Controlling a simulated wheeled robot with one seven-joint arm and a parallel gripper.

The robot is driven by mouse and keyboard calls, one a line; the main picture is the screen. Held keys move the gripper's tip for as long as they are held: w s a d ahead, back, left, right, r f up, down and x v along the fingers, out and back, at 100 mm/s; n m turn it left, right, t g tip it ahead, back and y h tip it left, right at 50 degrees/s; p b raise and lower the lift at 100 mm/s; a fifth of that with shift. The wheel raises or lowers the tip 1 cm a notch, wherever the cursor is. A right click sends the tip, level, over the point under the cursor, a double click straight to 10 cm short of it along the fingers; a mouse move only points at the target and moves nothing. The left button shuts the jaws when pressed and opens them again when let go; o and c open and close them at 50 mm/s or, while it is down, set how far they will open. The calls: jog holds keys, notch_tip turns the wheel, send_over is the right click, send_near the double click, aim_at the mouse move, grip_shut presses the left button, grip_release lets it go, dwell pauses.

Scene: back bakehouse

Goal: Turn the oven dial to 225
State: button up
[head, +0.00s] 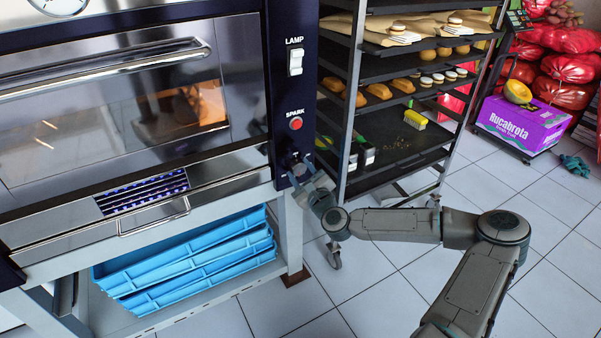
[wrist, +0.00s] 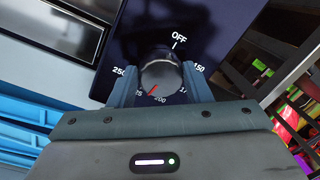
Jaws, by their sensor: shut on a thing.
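The oven dial (wrist: 160,70) is a dark round knob on the oven's dark control panel (wrist: 200,20). My gripper (wrist: 159,82) is shut on it, one finger on each side. In the head view my gripper (head: 298,170) is at the panel below the red spark button, and the dial is mostly hidden there. Around the dial are white marks: OFF at the top, 150 at right, 200 at the bottom and 250 at left. The 225 and 175 marks are partly covered. The dial's red pointer line points down-left, between 200 and the partly covered 225.
The lamp switch (head: 296,62) and the red spark button (head: 296,124) are above my gripper. The oven door (head: 120,110) is left. A rack of baked goods (head: 354,100) stands close on the right. Blue trays (head: 190,272) are stacked below the oven.

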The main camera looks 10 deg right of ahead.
jog(key=shift+m, duration=0.5)
jog(key=o, duration=1)
jog(key=p+v, duration=0.1)
jog(key=v, duration=1.3)
jog(key=shift+a, duration=0.1)
